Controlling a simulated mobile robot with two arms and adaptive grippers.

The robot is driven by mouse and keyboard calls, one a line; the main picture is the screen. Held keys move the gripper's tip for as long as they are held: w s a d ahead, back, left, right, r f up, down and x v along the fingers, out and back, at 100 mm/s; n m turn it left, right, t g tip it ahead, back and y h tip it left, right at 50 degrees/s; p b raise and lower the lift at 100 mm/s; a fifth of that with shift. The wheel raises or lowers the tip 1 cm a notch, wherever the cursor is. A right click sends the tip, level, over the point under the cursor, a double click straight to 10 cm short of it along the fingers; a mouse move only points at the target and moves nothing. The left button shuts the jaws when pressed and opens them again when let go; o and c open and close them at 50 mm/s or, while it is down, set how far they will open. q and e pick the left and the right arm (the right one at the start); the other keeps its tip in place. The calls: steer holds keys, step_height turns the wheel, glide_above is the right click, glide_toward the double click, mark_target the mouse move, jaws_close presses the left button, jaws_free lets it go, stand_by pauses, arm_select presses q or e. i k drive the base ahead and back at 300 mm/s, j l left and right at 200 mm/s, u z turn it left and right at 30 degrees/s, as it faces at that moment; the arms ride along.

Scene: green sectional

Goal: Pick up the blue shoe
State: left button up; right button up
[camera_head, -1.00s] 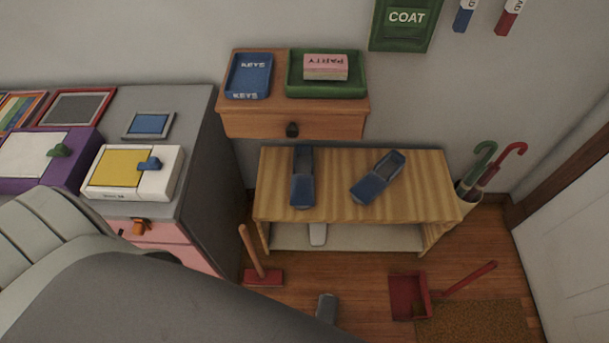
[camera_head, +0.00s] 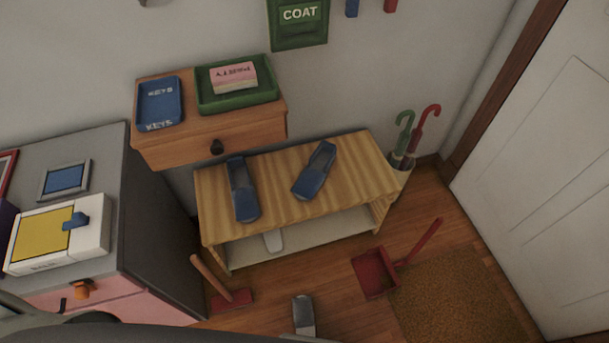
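Two blue shoes lie on top of the striped wooden bench (camera_head: 345,195). The left blue shoe (camera_head: 243,192) points toward the bench's front edge. The right blue shoe (camera_head: 314,170) lies at a slant, its opening toward the wall. They are apart from each other. Neither of my grippers is in view, so I cannot see whether they are open or shut. Only part of my own body shows along the bottom left edge.
A grey shoe-like thing (camera_head: 304,315) lies on the floor before the bench, beside a red brush (camera_head: 232,300). A red dustpan (camera_head: 375,272) lies near the brown mat (camera_head: 450,305). A drawer unit (camera_head: 200,140) and grey cabinet (camera_head: 160,215) stand left. Umbrellas (camera_head: 418,125) stand right.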

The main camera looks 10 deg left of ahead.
mark_target(311, 180)
steer(key=l+u, duration=1.15)
steer(key=l, duration=0.25)
steer(key=l+z, duration=0.1)
steer(key=z, duration=0.3)
steer(key=i+z, duration=0.15)
steer(key=z, duration=0.2)
steer(key=i+l+z, duration=0.1)
steer(key=z, duration=0.3)
